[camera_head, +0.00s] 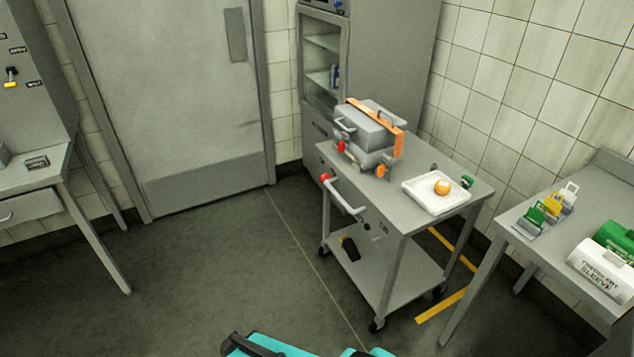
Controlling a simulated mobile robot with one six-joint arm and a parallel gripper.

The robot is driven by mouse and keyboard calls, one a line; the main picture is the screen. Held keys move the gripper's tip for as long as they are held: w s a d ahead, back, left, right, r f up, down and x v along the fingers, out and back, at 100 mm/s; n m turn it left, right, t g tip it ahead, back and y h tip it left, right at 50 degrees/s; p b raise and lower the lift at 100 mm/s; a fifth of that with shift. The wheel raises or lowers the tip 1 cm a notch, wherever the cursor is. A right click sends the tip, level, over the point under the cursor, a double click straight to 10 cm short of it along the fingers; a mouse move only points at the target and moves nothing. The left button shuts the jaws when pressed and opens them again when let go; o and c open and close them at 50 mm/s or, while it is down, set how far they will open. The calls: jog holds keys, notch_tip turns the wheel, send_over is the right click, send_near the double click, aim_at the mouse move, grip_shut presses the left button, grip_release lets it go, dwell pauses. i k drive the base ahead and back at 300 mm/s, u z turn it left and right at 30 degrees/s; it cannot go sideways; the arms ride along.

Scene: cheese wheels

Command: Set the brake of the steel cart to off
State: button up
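The steel cart (410,262) stands right of centre on castors, with a top, a lower shelf and a pale push handle (346,199) on its near left side. A red knob (325,177) shows at the handle's upper left end. A dark lever- or pedal-like part (349,247) shows below the handle; I cannot tell if it is the brake. A small label (384,229) is on the cart's side, too small to read. The brake's setting cannot be told. My gripper is not in view; only teal and black parts of my own body show at the bottom edge, apart from the cart.
On the cart top are a grey and orange machine (372,134) and a white tray (447,206) with an orange-yellow round piece. A side table (545,250) stands close on the right, beside yellow floor marks (442,305). Open floor (235,270) lies left of the cart, before a closed door (180,110).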

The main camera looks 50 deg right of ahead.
aim_at(323, 177)
jog(key=z, duration=0.1)
jog(key=i, duration=0.95)
jog(key=u, duration=0.05)
